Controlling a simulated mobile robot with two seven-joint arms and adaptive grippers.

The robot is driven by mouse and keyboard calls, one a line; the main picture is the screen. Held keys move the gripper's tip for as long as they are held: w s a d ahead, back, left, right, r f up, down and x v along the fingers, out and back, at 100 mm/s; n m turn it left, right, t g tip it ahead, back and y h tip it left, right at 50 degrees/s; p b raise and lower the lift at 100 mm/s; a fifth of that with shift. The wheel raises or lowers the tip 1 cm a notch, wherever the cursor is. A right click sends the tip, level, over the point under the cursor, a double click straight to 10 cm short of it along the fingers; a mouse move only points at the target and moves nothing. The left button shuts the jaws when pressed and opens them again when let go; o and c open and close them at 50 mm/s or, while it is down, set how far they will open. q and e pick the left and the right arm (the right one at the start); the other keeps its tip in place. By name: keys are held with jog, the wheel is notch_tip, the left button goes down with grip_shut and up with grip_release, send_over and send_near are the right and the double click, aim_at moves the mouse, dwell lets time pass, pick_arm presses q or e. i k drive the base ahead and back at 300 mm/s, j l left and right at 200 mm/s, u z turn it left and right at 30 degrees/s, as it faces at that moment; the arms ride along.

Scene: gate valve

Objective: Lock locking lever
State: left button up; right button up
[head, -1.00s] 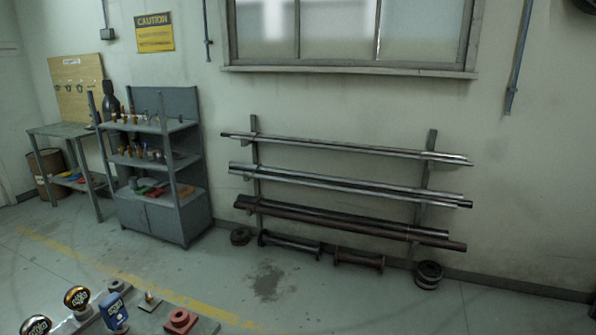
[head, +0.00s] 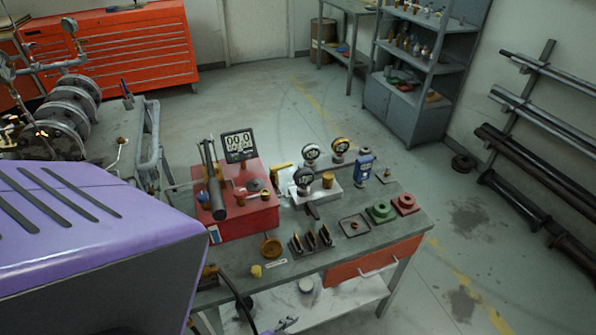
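I cannot single out a locking lever for sure in the head view. On the workbench (head: 400,226) a red box (head: 250,218) carries a dark display (head: 239,146) and a dark rod-like tool (head: 213,182). Beside it, a pale block holds round gauges (head: 303,178), with a yellow handle-like part (head: 281,168) at its left. A blue device (head: 364,166) stands to the right of the gauges. Neither of my grippers can be made out.
A purple slotted housing (head: 95,215) close to the camera hides the lower left; I cannot tell whether it is mine. A pipework cart (head: 145,160) stands at left, a red tool cabinet (head: 110,45) behind. Pipe racks (head: 550,120) line the right wall. Floor is open between.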

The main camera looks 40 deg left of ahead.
aim_at(310, 205)
jog(key=u, duration=1.1)
